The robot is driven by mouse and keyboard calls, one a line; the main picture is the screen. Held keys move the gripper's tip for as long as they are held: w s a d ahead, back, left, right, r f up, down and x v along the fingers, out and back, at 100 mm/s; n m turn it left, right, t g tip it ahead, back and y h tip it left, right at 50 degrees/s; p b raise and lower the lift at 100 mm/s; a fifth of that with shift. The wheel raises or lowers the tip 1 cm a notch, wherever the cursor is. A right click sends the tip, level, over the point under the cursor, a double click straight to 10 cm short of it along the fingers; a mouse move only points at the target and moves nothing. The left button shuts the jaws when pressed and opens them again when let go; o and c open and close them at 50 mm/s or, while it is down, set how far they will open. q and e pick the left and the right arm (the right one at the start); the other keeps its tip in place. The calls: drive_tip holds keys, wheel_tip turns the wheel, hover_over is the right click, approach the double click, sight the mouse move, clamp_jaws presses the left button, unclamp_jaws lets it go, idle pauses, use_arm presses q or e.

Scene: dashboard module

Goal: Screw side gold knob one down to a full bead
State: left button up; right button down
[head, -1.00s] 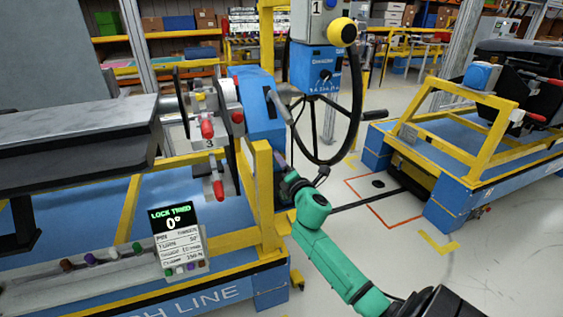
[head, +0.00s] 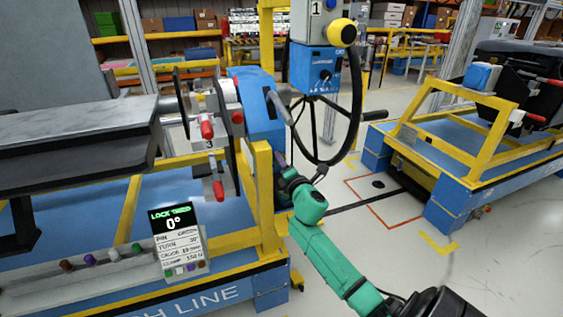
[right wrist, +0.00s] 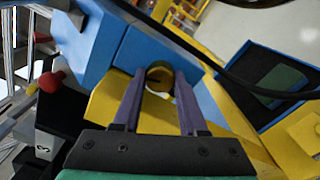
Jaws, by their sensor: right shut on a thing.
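The round gold knob (right wrist: 160,68) shows in the right wrist view, between the two purple-grey fingers of my right gripper (right wrist: 158,80). The gripper is shut on it, with one finger at each side. The knob sits against a blue block beside a yellow bar; its bead and seating are too small to judge. In the head view my green right arm reaches up to the module's right side, and the knob is hidden there. My left gripper is in neither view.
A steering wheel (head: 353,125) stands behind my right arm. Red-tipped levers (head: 207,130) are left of the blue housing (head: 262,112). A yellow frame post (head: 263,190) stands close to my right gripper. The floor to the right is open up to another yellow frame (head: 440,148).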

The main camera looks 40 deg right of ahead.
drive_tip(key=shift+m+p, duration=0.85)
drive_tip(key=shift+m, duration=3.15)
drive_tip(key=shift+c, duration=2.2)
unclamp_jaws()
drive_tip(key=v, duration=1.4)
drive_tip(key=shift+s, duration=0.25)
